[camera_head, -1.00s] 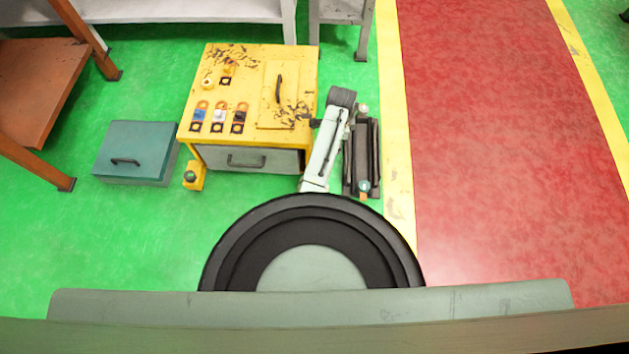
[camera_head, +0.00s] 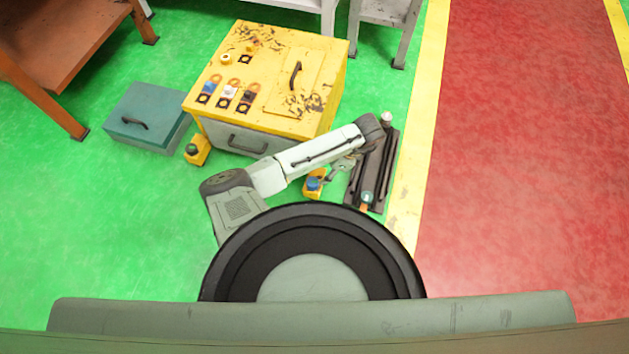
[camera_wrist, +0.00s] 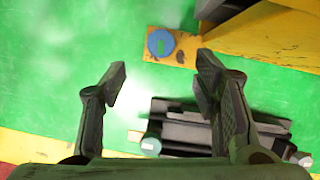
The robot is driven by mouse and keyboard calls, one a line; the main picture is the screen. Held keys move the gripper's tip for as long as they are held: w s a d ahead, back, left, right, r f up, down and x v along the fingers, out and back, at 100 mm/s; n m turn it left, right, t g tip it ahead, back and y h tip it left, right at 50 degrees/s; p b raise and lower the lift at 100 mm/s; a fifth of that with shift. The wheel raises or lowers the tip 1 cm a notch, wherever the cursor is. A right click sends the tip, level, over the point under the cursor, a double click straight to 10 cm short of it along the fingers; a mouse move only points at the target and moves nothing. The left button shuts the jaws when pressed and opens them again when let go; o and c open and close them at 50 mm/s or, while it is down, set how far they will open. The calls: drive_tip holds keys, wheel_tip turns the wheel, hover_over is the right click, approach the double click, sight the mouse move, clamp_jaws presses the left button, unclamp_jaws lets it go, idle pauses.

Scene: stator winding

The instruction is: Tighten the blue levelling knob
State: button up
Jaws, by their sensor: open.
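The blue levelling knob (camera_head: 314,184) sits on a small yellow foot at the front right of the yellow cabinet (camera_head: 228,115), partly beside my arm. In the head view my gripper (camera_head: 344,167) is small and partly hidden by my arm, just right of the knob.
A dark rail-like fixture (camera_head: 374,170) stands right of the knob; it also lies below the fingers in the wrist view (camera_wrist: 180,128). A teal box (camera_head: 147,116) stands further left. Green floor is clear ahead.

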sight(312, 181)
drive_tip(key=b+x, duration=0.2)
drive_tip(key=x, duration=0.8)
drive_tip(key=shift+w+f, duration=0.1)
drive_tip(key=c, duration=1.1)
drive_tip(key=shift+p, duration=0.3)
